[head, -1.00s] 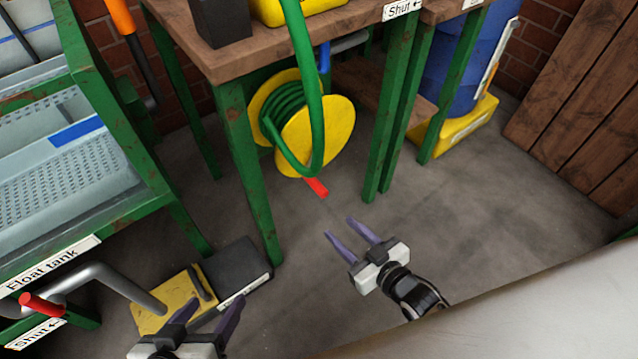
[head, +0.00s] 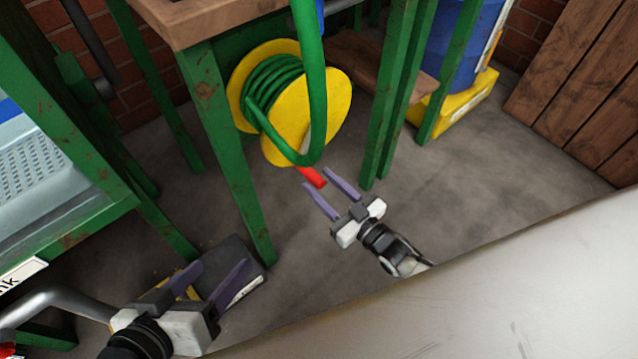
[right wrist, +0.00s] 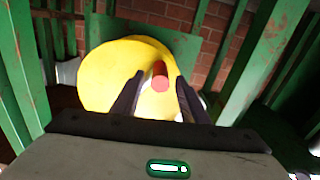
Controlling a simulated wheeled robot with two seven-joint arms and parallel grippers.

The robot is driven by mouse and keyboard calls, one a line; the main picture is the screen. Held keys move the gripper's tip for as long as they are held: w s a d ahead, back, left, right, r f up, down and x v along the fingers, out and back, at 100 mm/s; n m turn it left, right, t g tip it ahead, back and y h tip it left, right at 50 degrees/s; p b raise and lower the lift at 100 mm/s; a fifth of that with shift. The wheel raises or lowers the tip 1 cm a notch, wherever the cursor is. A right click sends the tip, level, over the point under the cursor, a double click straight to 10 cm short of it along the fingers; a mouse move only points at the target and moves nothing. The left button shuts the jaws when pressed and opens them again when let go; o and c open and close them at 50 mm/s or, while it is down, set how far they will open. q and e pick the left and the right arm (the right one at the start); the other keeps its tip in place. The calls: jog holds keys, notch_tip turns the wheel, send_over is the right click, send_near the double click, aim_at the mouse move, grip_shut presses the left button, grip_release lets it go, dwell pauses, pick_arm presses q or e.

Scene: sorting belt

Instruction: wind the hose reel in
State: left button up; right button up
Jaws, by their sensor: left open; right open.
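The hose reel (head: 325,112) has yellow side discs and a green hose (head: 275,85) wound on it, under the wooden bench. A length of hose hangs in a loop in front of it. The reel's red crank handle (head: 312,177) points out toward me. My right gripper (head: 324,184) is open, its purple fingertips close to the handle in the head view. In the right wrist view the red handle (right wrist: 160,82) shows end-on between the open fingers, against the yellow disc (right wrist: 115,75); contact cannot be told. My left gripper (head: 210,272) is open and empty at lower left.
Green bench legs (head: 232,150) stand left and right of the reel. A green rack (head: 70,190) is at far left. A yellow base (head: 455,105) under a blue barrel stands at back right. A pale surface (head: 480,290) fills the lower right. Bare floor lies between.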

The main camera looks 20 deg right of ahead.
jog(key=shift+w+a, duration=0.25)
jog(key=shift+w, duration=0.35)
grip_shut()
